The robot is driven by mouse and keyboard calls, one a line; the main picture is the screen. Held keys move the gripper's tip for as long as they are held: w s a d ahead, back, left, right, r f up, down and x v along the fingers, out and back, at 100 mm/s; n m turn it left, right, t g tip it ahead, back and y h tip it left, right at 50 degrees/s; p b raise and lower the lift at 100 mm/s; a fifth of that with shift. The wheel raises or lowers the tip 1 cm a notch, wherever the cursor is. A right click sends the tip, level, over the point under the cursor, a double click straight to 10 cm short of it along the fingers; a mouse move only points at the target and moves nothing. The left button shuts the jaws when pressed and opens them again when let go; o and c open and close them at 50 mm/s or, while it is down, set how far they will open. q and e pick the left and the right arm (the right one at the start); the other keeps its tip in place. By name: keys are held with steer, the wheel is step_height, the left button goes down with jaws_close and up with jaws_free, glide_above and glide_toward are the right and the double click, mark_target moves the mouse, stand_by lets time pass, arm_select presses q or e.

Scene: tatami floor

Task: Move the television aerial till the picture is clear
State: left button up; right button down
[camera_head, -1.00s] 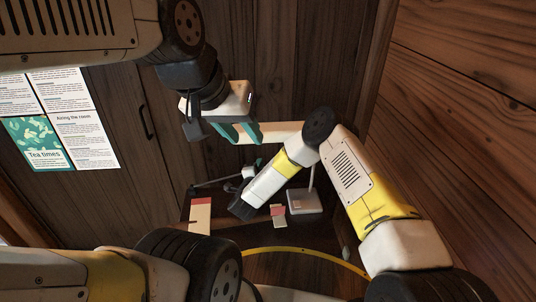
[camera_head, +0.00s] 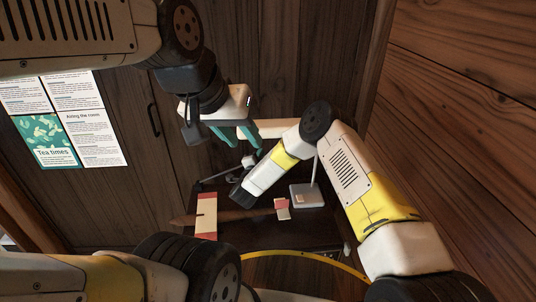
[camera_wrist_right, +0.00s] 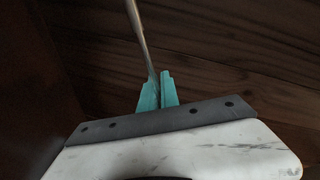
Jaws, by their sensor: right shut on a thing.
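In the right wrist view my right gripper (camera_wrist_right: 158,90) has its teal fingers shut on a thin metal rod (camera_wrist_right: 138,35), which looks like part of the aerial. The rod runs up out of that picture. In the head view my right forearm reaches down-left over a dark surface, and its fingertips are hidden. A grey box-like base (camera_head: 307,195) with a thin upright rod stands on that surface, right of my right forearm. I cannot tell how it joins the held rod. My left gripper (camera_head: 236,135) is open and empty above. No television screen or picture can be made out.
On the dark surface (camera_head: 265,235) lie a cream and red block (camera_head: 206,215) and small cards (camera_head: 282,208). A yellow curved band (camera_head: 300,254) is in front. Paper notices (camera_head: 60,120) hang on the left wooden panel. A plank wall (camera_head: 460,110) closes the right side.

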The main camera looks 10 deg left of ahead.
steer(key=s+a+r+n, duration=0.1)
steer(key=a+r+n, duration=0.1)
steer(key=r, duration=0.4)
steer(key=shift+a+t, duration=0.3)
steer(key=shift+a, duration=0.35)
steer(key=c, duration=1.6)
jaws_free()
steer(key=s, duration=0.7)
steer(key=shift+s, duration=0.4)
